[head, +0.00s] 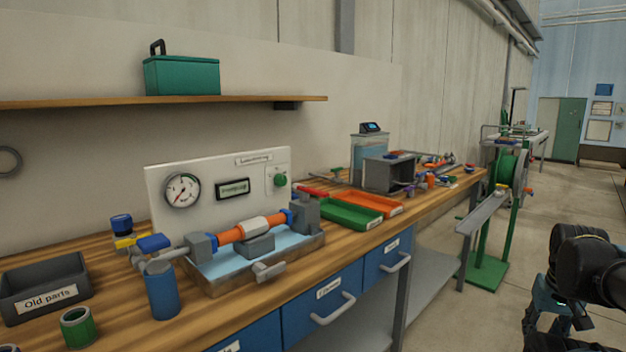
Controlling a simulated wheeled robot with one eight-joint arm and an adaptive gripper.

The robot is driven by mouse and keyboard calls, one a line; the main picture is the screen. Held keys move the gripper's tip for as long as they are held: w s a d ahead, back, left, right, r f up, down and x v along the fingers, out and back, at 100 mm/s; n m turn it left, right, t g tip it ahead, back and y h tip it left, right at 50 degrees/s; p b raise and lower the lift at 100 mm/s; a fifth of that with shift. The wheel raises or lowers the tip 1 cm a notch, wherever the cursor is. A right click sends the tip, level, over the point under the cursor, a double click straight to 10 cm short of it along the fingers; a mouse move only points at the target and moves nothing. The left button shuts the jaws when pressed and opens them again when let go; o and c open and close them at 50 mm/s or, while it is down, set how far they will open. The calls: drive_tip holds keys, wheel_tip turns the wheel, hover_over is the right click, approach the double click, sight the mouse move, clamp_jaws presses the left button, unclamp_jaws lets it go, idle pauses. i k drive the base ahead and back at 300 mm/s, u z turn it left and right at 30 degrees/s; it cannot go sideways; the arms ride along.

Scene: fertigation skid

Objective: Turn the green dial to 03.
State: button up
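The green dial (281,180) is a small round green knob on a light plate at the right side of the upright white panel (228,165). The panel stands at the back of the wooden workbench. The dial's markings are too small to read from here. My gripper (555,326) is at the lower right edge of the head view, beyond the bench front and far from the dial. It is dark and partly cut off, and its fingers do not show clearly.
A gauge (182,190) and a small display (232,189) share the panel. In front stands a tray (215,284) with an orange pipe assembly (235,232). Green (344,222) and orange (383,209) trays lie right of it. Drawer handles (333,311) stick out. A green stand (488,270) is beyond.

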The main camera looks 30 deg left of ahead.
sight(280, 180)
drive_tip(key=z, duration=0.05)
drive_tip(key=k, duration=1.95)
drive_tip(key=u, duration=0.75)
drive_tip(key=i, duration=1)
drive_tip(key=z, duration=0.05)
